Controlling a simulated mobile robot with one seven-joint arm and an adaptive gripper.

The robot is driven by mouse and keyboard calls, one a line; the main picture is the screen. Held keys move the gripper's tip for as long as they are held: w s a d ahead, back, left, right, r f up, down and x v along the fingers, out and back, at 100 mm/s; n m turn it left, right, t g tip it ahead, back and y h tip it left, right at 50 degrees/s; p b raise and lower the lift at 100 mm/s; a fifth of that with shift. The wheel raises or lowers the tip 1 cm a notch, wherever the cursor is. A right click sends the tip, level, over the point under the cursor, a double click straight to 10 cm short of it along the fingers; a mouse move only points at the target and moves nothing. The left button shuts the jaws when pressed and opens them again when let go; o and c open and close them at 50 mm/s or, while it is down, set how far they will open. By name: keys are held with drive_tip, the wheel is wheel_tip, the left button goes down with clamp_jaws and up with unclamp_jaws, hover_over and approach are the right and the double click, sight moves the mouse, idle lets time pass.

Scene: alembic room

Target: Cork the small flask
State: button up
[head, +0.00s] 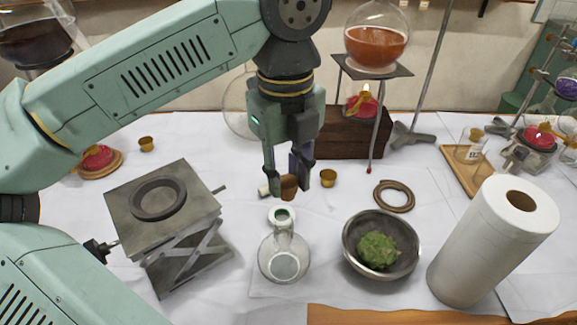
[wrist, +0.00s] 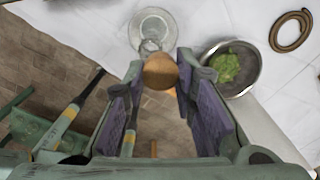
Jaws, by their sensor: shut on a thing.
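My gripper (head: 287,180) points down over the table and is shut on a brown cork (head: 288,188). The cork also shows between the purple-padded fingers in the wrist view (wrist: 160,72). The small clear glass flask (head: 284,262) stands upright on the table, nearer the front than the cork in the head view. In the wrist view the flask (wrist: 153,28) lies just beyond the cork, and the cork partly covers the area by its neck. The cork is apart from the flask and looks higher than its neck.
A metal bowl with green matter (head: 349,256) and a paper towel roll (head: 487,245) stand right of the flask. A lab jack (head: 150,230) stands left. Behind are another cork (head: 328,178), a cork ring (head: 394,196) and a wooden block (head: 350,135).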

sight(283, 195)
drive_tip(key=shift+s+a+r+m, duration=0.3)
drive_tip(key=shift+s+a+r, duration=0.1)
drive_tip(key=shift+s+r, duration=0.3)
drive_tip(key=shift+f+b, duration=1.4)
drive_tip(key=shift+f, duration=1.05)
drive_tip(key=shift+f+b, duration=1.4)
drive_tip(key=shift+b, duration=0.6)
idle(1.9)
drive_tip(key=o, duration=1.1)
drive_tip(key=shift+o, duration=0.5)
